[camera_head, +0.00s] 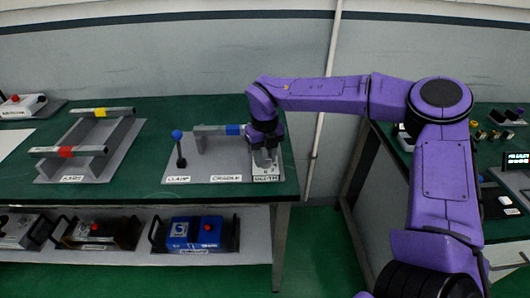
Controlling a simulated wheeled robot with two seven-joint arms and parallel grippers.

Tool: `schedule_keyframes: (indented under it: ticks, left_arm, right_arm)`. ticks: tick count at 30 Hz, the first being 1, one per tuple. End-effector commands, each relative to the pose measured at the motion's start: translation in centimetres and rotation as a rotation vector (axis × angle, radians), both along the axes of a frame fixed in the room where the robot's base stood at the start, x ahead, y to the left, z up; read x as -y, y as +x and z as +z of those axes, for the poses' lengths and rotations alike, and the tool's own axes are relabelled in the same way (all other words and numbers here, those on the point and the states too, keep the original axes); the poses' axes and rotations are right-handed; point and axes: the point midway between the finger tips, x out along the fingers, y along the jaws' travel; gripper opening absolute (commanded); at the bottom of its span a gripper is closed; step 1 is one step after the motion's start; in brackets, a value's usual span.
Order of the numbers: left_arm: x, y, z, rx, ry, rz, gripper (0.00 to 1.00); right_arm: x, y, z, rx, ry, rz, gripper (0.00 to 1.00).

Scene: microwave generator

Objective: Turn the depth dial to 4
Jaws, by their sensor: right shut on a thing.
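My purple right arm reaches across from the right, and its gripper (265,158) points down at the right end of a grey fixture plate (212,160) on the green table. The gripper is shut on the depth dial, right behind a white label (265,178) that seems to read DEPTH. The dial is mostly hidden by the fingers, and its setting cannot be read. My left gripper is not in view.
A rack with red- and yellow-banded bars (90,150) stands to the left on the table. Boxes with handles, one blue (195,233), sit on the shelf below. A second table (490,230) with small parts is at the right, across a gap.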

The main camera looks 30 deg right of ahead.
Motion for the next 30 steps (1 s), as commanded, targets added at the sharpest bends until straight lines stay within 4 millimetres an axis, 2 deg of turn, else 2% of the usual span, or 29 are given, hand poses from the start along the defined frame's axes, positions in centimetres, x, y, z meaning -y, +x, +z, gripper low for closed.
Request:
schedule_keyframes:
  ticks: [1,16,17,19,27,30]
  left_arm:
    - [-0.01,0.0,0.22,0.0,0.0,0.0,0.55]
    - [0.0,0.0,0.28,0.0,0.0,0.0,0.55]
    - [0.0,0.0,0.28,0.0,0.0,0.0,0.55]
    - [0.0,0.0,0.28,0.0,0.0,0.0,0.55]
    - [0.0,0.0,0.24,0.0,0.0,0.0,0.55]
    - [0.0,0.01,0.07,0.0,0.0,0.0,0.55]
  right_arm:
    - [0.04,0.26,0.46,0.012,-0.001,0.009,0.05]
    - [0.04,0.3,0.43,0.014,-0.001,0.026,0.05]
    - [0.04,0.3,0.43,0.014,-0.001,0.026,0.38]
    - [0.03,0.27,0.39,0.013,-0.001,0.026,0.61]
    - [0.01,0.13,0.21,0.006,-0.001,0.025,0.61]
    - [-0.01,0.15,0.87,0.007,-0.001,0.025,0.61]
